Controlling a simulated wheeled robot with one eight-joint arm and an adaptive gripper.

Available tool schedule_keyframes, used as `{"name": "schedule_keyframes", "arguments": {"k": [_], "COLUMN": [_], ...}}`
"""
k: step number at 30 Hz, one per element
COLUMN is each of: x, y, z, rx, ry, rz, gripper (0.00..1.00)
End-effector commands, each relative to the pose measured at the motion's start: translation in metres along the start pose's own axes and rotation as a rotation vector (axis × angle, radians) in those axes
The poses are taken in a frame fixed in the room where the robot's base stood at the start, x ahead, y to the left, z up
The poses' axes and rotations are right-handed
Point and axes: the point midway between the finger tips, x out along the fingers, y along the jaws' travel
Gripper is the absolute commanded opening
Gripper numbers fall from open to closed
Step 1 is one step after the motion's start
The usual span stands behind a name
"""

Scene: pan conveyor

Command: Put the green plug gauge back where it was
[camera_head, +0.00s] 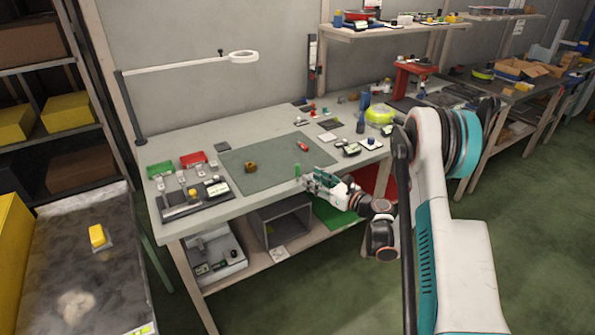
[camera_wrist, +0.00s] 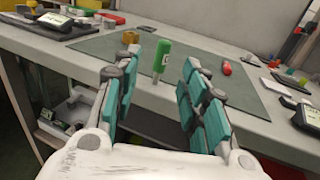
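The green plug gauge (camera_head: 297,170) is at the front edge of the grey-green mat (camera_head: 262,185) on the workbench. In the wrist view the green plug gauge (camera_wrist: 162,55) looks upright, green handle on top and a thin grey pin below. My gripper (camera_head: 309,179) is at the bench's front edge, just right of the gauge. In the wrist view my gripper's teal-padded fingers (camera_wrist: 160,88) are spread apart, one on each side of the gauge, with visible gaps. The gauge lies ahead of or between the fingertips; I cannot tell exactly which.
A brass-coloured block (camera_head: 251,167) and a red cylinder (camera_head: 303,146) lie on the mat. A green bin (camera_head: 160,169), a red bin (camera_head: 193,159) and a dark tray (camera_head: 182,212) stand left. Small devices (camera_head: 351,149) stand right. Much of the mat is clear.

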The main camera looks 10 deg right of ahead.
Motion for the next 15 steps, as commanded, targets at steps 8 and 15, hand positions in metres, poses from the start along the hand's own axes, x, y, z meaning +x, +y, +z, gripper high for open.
{"name": "schedule_keyframes", "arguments": {"k": [8,15], "x": [0.029,0.054], "y": [-0.001,-0.002], "z": [-0.001,0.005], "rx": [-0.001,-0.001], "ry": [0.000,0.001], "rz": [-0.001,0.001], "gripper": [0.40,0.40]}}
